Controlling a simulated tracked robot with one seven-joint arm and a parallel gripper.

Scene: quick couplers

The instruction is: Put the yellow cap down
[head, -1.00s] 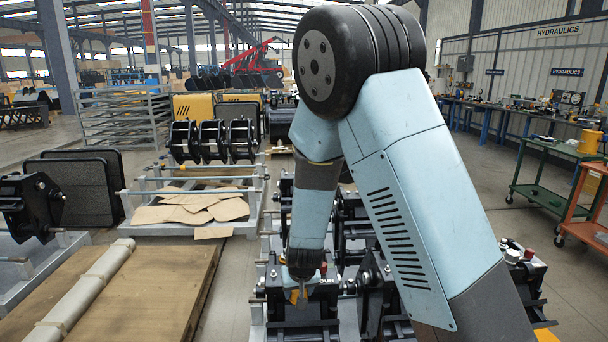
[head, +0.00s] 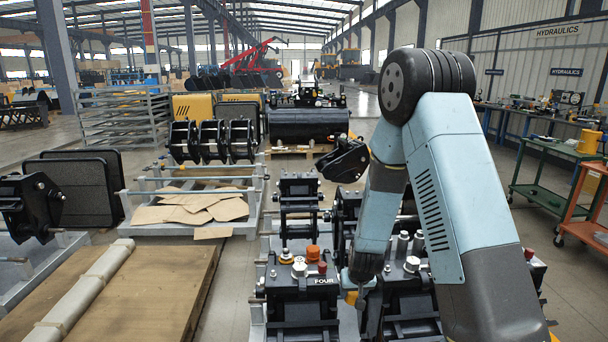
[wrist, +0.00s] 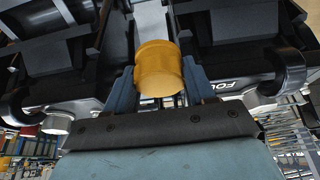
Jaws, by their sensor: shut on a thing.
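The yellow cap (wrist: 160,68) is a short cylinder between the two blue-grey fingers of my gripper (wrist: 160,82) in the wrist view. My gripper is shut on it. In the head view my gripper (head: 357,284) hangs low, just right of the black coupler marked FOUR (head: 300,300). A small yellow part of the cap (head: 351,298) shows below the fingers there. The cap looks held clear of the couplers, but its exact height cannot be told.
On coupler FOUR's top stand an orange cap (head: 313,253), a red cap (head: 322,267) and silver fittings (head: 299,268). More black couplers with silver fittings (head: 411,264) stand right of my gripper. My arm covers much of the right side.

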